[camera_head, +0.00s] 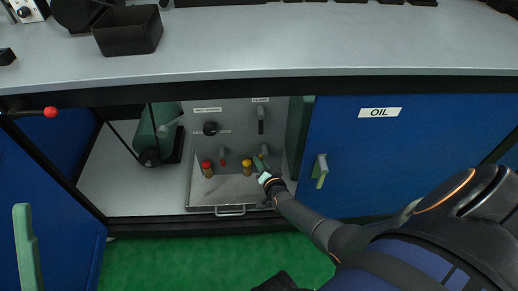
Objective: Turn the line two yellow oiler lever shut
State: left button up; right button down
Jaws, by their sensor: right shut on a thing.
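The yellow-topped oiler (247,167) stands on the grey panel inside the open cabinet, right of a red-topped oiler (207,169). My right gripper reaches in from the lower right and is shut on this lever. The fingers cover most of the lever, so its exact angle is hard to tell. My left gripper is not in view.
Above are a black knob (210,128) and a clamp lever (261,120). A green cylinder (160,130) lies at left. A closed blue OIL door (365,145) flanks the opening at right; the counter (300,45) overhangs.

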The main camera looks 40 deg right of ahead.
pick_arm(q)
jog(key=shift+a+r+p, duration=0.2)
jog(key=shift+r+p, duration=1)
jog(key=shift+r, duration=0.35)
pick_arm(e)
jog(key=shift+s+d+f+n+g+h, duration=0.2)
jog(key=shift+n+g+h, duration=0.3)
jog(key=shift+n, duration=0.45)
jog(key=shift+s+d+f+n+g+h, duration=0.15)
jog(key=shift+d+n+g+h, duration=0.25)
jog(key=shift+n, duration=0.5)
jog(key=shift+s+d+n+g+h, duration=0.15)
jog(key=shift+n+g+h, duration=0.35)
jog(key=shift+n, duration=0.45)
jog(key=c, duration=0.8)
grip_release()
